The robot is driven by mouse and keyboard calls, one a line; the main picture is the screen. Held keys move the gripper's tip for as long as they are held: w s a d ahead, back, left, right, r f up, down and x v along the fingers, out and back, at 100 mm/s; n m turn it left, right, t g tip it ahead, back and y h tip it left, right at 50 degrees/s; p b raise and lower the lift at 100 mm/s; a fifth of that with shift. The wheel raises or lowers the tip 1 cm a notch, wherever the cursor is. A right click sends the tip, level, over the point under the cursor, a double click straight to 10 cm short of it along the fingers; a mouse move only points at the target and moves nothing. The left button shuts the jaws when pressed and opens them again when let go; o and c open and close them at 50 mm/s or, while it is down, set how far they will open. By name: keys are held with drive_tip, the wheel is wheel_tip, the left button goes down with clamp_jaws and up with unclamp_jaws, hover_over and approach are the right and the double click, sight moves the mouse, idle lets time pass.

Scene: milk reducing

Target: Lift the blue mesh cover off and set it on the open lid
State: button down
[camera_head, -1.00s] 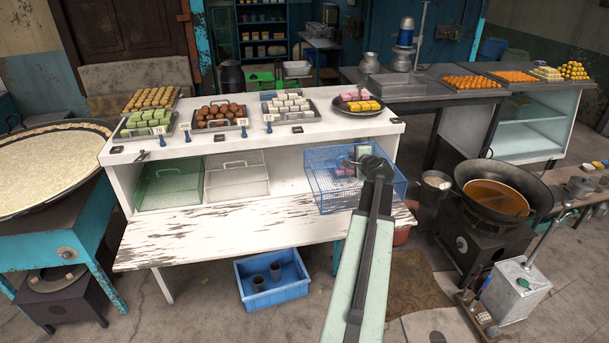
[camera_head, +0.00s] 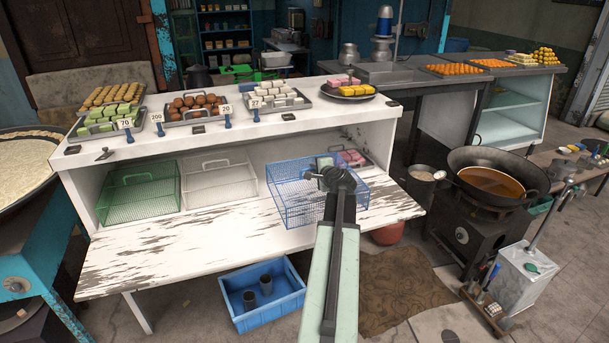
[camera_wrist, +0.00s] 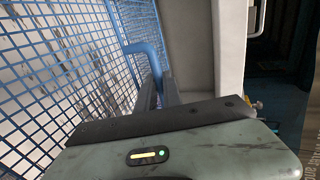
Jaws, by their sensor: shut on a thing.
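The blue mesh cover (camera_head: 290,197) is a wire box, upright, over the right part of the open lid (camera_head: 170,262), a worn white board at the front of the white cabinet. My gripper (camera_head: 325,172) is at the cover's upper right side. In the wrist view, my gripper (camera_wrist: 158,92) is shut on the cover's blue handle (camera_wrist: 148,52), with the mesh to the left. I cannot tell whether the cover's bottom touches the lid. A tray of pink sweets (camera_head: 351,158) lies uncovered in the cabinet, behind the cover, partly hidden.
A green mesh cover (camera_head: 139,190) and a white mesh cover (camera_head: 217,182) stand left of the blue one. Trays of sweets with price tags fill the cabinet top (camera_head: 240,128). A blue crate (camera_head: 262,297) is below the lid. The lid's left part is clear.

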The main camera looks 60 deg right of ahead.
wheel_tip(320, 180, down, 8)
drive_tip(key=b, duration=0.8)
drive_tip(key=shift+w+f, duration=0.2)
drive_tip(key=shift+w, duration=0.05)
drive_tip(key=shift+a+f+b, duration=0.1)
drive_tip(key=shift+f+b, duration=0.1)
drive_tip(key=shift+b, duration=0.2)
drive_tip(key=c, duration=1.4)
unclamp_jaws()
drive_tip(key=shift+s+a+r, duration=0.1)
drive_tip(key=p+v, duration=0.2)
drive_tip(key=v, duration=0.5)
drive_tip(key=shift+s+a+r+p, duration=0.15)
drive_tip(key=shift+s+a+p, duration=0.1)
drive_tip(key=shift+p, duration=0.15)
drive_tip(key=shift+d, duration=0.1)
